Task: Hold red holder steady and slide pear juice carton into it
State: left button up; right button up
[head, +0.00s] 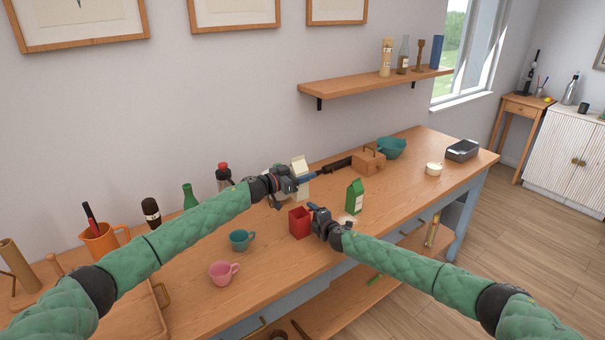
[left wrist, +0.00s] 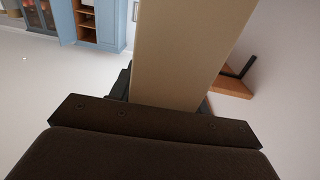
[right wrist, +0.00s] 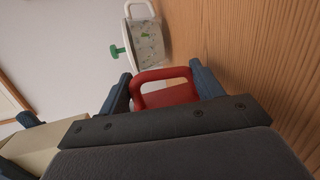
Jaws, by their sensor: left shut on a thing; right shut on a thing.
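A pale cream carton (head: 299,165), which I take as the pear juice carton, is upright in my left gripper (head: 296,182); no label is readable. It fills the middle of the left wrist view (left wrist: 185,50). The red holder (head: 299,223) is at the table's middle, and my right gripper (head: 314,218) is shut on its handle; the red handle shows between the fingers in the right wrist view (right wrist: 165,75). The carton is apart from the holder, higher and slightly behind it in the head view. The holder's inside is mostly hidden.
A green carton (head: 354,198) stands right of the holder. Teal (head: 241,239) and pink (head: 223,272) cups stand to the left. Behind are a green bottle (head: 190,196), a wooden box (head: 368,162) and a teal bowl (head: 391,147). A patterned white vessel (right wrist: 148,45) is near my right gripper.

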aim_at(303, 190)
pick_arm(q)
jog(key=shift+d+f, duration=0.1)
jog(key=shift+f, duration=2.75)
notch_tip(303, 190, down, 8)
jog(key=shift+r, duration=0.15)
dwell(3.4)
jog(key=shift+r, duration=0.1)
jog(key=shift+r, duration=3.2)
